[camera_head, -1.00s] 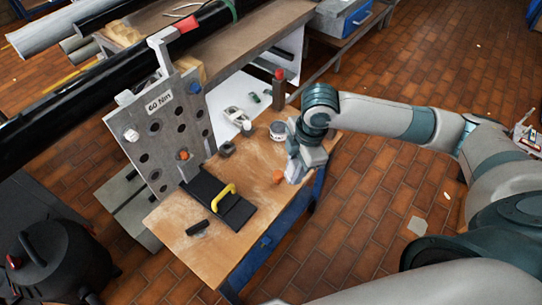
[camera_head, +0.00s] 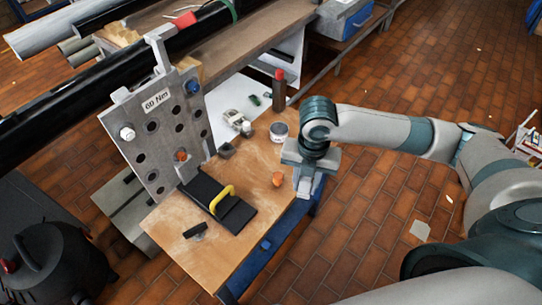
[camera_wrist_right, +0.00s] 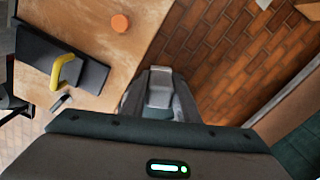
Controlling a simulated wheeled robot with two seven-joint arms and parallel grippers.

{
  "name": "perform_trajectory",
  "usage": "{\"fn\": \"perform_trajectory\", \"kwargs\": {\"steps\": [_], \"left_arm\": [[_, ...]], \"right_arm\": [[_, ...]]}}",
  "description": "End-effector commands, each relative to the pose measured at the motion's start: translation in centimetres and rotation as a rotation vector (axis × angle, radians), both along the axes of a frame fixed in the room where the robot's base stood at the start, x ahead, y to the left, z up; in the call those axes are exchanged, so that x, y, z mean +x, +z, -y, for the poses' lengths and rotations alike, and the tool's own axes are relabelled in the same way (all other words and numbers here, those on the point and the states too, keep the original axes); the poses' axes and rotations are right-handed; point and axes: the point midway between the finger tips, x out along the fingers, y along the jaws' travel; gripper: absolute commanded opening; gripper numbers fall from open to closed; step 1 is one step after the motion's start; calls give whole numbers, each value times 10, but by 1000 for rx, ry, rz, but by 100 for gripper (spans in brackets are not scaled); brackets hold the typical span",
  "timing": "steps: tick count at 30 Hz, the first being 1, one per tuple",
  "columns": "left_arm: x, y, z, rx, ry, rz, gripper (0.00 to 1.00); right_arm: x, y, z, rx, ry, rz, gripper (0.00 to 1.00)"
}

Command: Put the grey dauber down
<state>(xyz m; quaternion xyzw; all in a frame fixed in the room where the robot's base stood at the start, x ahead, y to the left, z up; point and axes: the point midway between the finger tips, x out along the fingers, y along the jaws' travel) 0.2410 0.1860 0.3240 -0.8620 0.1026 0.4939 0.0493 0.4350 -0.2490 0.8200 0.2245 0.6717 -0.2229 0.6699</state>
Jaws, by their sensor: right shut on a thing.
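My right gripper (camera_head: 308,188) points down at the right edge of the wooden bench (camera_head: 205,262) in the head view. In the right wrist view its fingers (camera_wrist_right: 160,95) are close together around a light grey piece (camera_wrist_right: 160,88), which I take for the grey dauber; its lower part is hidden. The gripper is just outside the bench edge, with the brick floor beside it in the wrist view. My left gripper is in neither view.
On the bench are an orange cap (camera_head: 278,180), a dark pad (camera_head: 238,217) with a yellow handle (camera_head: 222,198), a small black piece (camera_head: 195,231), a tin (camera_head: 279,132) and a red-topped bottle (camera_head: 279,92). The upright flange plate (camera_head: 160,130) stands left. Bare wood lies at the front.

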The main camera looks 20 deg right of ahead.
Motion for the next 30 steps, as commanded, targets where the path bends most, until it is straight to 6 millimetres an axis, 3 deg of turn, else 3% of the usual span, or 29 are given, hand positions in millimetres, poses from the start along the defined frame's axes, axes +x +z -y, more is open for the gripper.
{"fn": "perform_trajectory", "kwargs": {"steps": [10, 24, 30], "left_arm": [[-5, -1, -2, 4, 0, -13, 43], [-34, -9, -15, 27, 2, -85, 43], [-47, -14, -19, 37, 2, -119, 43]], "right_arm": [[15, -9, 2, 0, -5, -1, 1], [93, -56, 14, 0, -6, -1, 1], [113, -68, 17, 1, -3, -1, 1]]}}
